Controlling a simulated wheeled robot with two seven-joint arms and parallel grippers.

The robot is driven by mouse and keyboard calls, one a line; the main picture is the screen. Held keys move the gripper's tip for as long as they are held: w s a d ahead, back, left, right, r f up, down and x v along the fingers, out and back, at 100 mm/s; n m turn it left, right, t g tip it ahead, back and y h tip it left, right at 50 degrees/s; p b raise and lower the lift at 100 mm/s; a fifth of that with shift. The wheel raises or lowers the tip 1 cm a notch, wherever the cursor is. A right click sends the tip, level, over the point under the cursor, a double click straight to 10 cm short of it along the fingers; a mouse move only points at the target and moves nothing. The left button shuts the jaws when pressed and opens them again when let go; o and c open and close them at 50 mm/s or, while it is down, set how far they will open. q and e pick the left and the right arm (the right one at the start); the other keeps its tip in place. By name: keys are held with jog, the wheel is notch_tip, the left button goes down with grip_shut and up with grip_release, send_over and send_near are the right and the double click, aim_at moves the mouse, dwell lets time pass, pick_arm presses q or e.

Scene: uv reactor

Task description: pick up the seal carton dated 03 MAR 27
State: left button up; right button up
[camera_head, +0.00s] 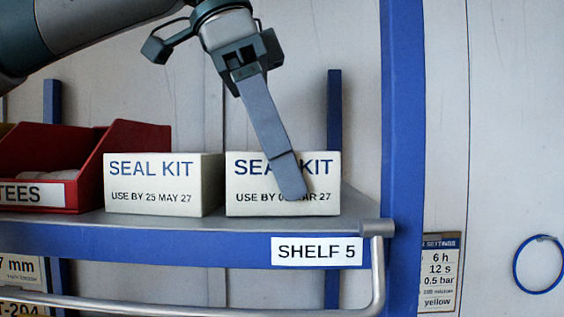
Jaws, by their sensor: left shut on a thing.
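The seal carton marked MAR 27 (241,183) is a white box reading SEAL KIT, upright at the right end of the shelf. A finger crosses its front face and hides part of the lettering and the second digit of the day. My left gripper (290,183) reaches down from above and is shut on this carton. Its other finger is hidden. I cannot see clear space under the carton. Another white SEAL KIT carton (152,185), dated 25 MAY 27, stands just left of it. My right gripper is not in view.
A red bin (122,142) labelled TEES stands left of the cartons. The shelf (190,240) has a SHELF 5 label and a grey rail (378,275) in front. A blue post (403,130) rises to the right. A blue ring (517,270) hangs on the wall.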

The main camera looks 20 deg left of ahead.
pick_arm(q)
jog(key=shift+r+p, duration=0.3)
jog(key=shift+r, duration=0.05)
notch_tip(320, 180, up, 8)
jog(key=b, duration=0.2)
jog(key=shift+d+b, duration=0.1)
jog(key=shift+b, duration=0.25)
jog(key=shift+r, duration=0.85)
